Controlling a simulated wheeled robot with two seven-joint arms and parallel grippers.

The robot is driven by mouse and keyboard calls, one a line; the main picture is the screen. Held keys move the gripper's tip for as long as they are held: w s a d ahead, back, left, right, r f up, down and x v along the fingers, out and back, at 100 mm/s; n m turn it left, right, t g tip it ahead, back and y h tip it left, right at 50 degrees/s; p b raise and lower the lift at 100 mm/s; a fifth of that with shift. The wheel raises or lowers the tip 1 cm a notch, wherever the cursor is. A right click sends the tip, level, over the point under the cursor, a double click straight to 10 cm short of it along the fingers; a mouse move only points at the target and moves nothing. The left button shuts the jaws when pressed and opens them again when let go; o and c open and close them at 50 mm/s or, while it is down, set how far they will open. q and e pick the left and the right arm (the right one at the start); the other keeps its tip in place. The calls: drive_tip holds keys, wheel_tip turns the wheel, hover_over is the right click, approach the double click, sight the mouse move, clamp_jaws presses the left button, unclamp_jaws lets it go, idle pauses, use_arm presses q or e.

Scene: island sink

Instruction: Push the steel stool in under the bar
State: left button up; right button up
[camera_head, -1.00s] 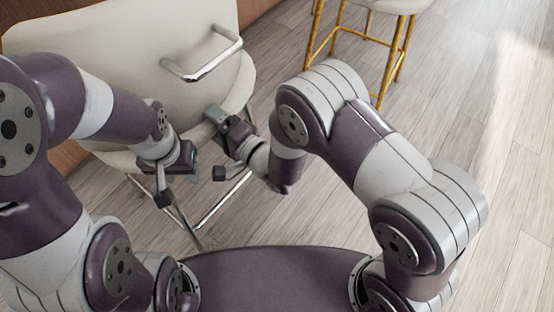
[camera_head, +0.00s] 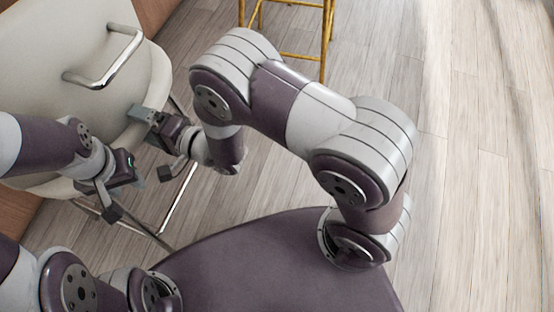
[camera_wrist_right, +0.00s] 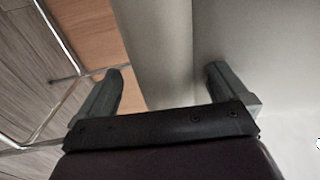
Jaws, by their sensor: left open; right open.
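The steel stool (camera_head: 60,60) has a cream padded back and seat, a chrome handle on its back and thin chrome legs. It fills the left of the head view, its left part cut off. My left gripper (camera_head: 124,193) is open at the near lower edge of the seat. My right gripper (camera_head: 153,142) is open at the stool's right edge, one finger overlapping the shell in the picture. In the right wrist view, the open fingers (camera_wrist_right: 165,82) stand either side of a pale stool edge (camera_wrist_right: 155,50); I cannot tell whether they touch it. The bar's underside is not clearly visible.
A brown wooden panel (camera_head: 154,12) stands behind the stool at the upper left. A gold-legged stool (camera_head: 326,40) stands farther back. The plank floor (camera_head: 470,170) to the right is clear.

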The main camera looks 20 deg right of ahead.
drive_tip(key=shift+r, duration=0.15)
drive_tip(key=shift+s+d, duration=0.1)
drive_tip(key=shift+d, duration=0.05)
drive_tip(key=p+v, duration=0.2)
drive_tip(key=v, duration=0.9)
drive_tip(key=shift+s+d, duration=0.2)
